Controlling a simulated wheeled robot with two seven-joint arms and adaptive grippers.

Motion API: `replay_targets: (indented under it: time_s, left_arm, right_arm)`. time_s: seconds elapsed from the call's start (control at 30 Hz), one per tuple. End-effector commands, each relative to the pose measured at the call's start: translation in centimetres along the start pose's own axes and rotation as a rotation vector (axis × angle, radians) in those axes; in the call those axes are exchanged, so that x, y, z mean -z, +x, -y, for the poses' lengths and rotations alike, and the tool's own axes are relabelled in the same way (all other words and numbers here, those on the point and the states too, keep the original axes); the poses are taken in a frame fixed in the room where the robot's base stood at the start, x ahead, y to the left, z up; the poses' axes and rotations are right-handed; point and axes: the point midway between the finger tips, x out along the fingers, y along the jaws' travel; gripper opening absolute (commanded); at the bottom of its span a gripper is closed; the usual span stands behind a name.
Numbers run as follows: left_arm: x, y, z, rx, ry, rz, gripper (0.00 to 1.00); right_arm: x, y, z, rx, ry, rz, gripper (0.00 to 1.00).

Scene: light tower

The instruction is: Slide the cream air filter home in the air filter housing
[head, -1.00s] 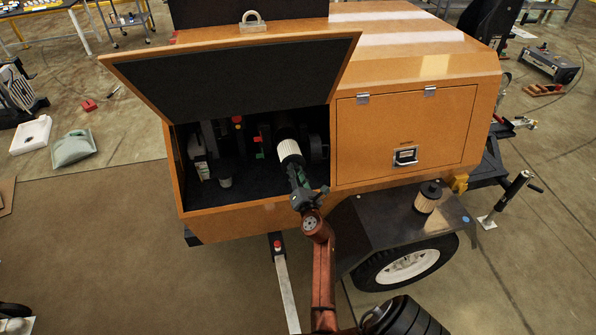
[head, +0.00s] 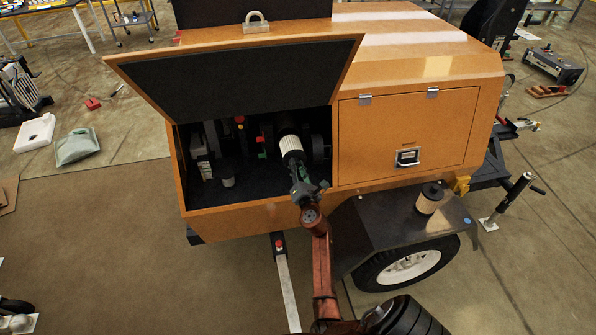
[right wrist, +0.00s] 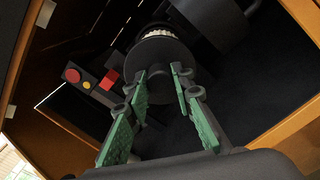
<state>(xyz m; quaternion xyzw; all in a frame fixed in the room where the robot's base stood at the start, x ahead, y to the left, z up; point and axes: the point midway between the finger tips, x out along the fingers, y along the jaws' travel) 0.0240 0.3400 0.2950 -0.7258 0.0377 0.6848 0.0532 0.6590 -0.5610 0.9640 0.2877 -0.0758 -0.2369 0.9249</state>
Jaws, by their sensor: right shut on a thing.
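The cream air filter (head: 290,142) is a pale ribbed cylinder inside the open bay of the orange light tower. Its far end is at the mouth of the dark air filter housing (head: 284,122); how deep it sits is hard to tell. My right gripper (head: 295,164) reaches in from the front and is shut on the filter's dark near end. In the right wrist view, the green finger pads (right wrist: 161,80) flank the dark end cap (right wrist: 157,58), and a thin cream band (right wrist: 159,33) shows beyond it. My left gripper is not in view.
The raised door (head: 235,85) slopes over the bay. The closed panel (head: 405,130) is to its right. A tan filter with a dark top (head: 429,199) stands on the fender (head: 385,218). In the bay, a dark cup-like part (head: 227,175) sits left of my gripper.

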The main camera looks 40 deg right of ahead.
Motion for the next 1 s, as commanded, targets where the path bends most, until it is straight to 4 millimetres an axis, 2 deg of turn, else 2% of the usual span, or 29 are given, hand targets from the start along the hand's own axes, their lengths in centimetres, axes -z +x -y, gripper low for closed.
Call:
replay_targets:
  time_s: [0.13, 1.0]
  left_arm:
    - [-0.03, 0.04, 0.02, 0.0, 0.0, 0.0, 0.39]
    - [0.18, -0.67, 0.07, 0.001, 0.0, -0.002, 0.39]
  right_arm:
    - [-0.18, 1.53, -0.09, -0.001, 0.001, 0.002, 0.0]
    - [-0.35, 1.38, -0.21, -0.001, 0.0, 0.002, 0.0]
